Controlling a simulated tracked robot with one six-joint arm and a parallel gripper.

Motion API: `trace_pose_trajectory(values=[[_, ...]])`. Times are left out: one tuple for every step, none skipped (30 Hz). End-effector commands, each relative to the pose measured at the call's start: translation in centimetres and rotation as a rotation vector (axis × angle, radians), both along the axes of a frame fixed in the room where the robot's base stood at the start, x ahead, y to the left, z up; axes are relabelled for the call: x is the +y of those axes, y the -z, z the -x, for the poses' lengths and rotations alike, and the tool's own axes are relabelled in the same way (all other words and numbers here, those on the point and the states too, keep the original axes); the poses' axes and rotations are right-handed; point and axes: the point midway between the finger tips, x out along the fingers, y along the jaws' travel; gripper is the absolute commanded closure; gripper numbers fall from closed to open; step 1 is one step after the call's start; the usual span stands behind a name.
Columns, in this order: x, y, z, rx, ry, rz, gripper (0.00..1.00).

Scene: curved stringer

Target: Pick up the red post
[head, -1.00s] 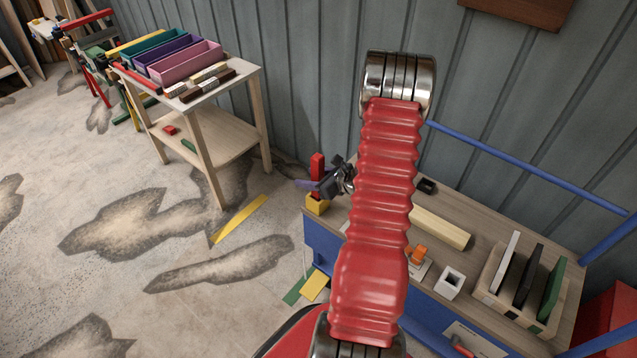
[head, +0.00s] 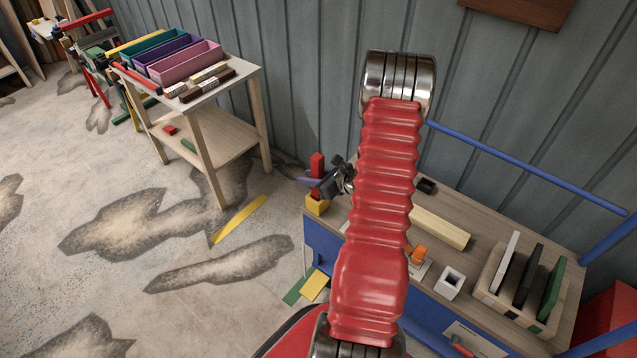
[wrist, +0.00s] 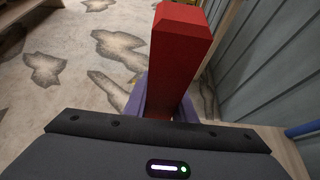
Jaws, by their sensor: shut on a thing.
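The red post (head: 317,164) stands upright at the left end of the workbench, above a yellow block (head: 317,205). My gripper (head: 320,185) is at the post, and its purple fingers are shut on it. In the wrist view the red post (wrist: 178,60) rises between the purple fingers (wrist: 162,104), with its top end free. The post's lower end is hidden by the gripper, so I cannot tell whether it touches the yellow block.
The workbench (head: 470,205) holds a pale wooden bar (head: 440,228), a white square tube (head: 451,283), an orange piece (head: 418,254) and a rack (head: 500,300) with upright panels. A corrugated wall (head: 300,80) stands close behind. A small table (head: 245,75) with bins stands at left.

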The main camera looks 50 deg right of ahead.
Motion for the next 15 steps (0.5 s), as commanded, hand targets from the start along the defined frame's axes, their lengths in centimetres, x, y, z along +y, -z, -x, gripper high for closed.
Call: trace_pose_trajectory(values=[[0.0,0.0,0.0,0.0,0.0,0.0,1.0],[0.0,0.0,0.0,0.0,0.0,0.0,1.0],[0.0,0.0,0.0,0.0,0.0,0.0,1.0],[0.0,0.0,0.0,0.0,0.0,0.0,1.0],[0.0,0.0,0.0,0.0,0.0,0.0,1.0],[0.0,0.0,0.0,0.0,0.0,0.0,1.0],[0.0,0.0,0.0,0.0,0.0,0.0,1.0],[0.0,-0.1,0.0,0.0,0.0,0.0,1.0],[0.0,-0.2,0.0,-0.001,0.0,0.001,1.0],[0.0,-0.3,0.0,-0.001,0.0,0.001,1.0],[0.0,-0.4,0.0,-0.001,0.0,0.001,1.0],[0.0,-0.6,0.0,-0.001,0.0,0.001,1.0],[0.0,-0.8,0.0,-0.001,-0.001,0.002,1.0],[0.0,-1.1,0.0,-0.001,-0.001,0.002,1.0],[0.0,-1.4,-0.1,-0.001,-0.001,0.002,1.0]])
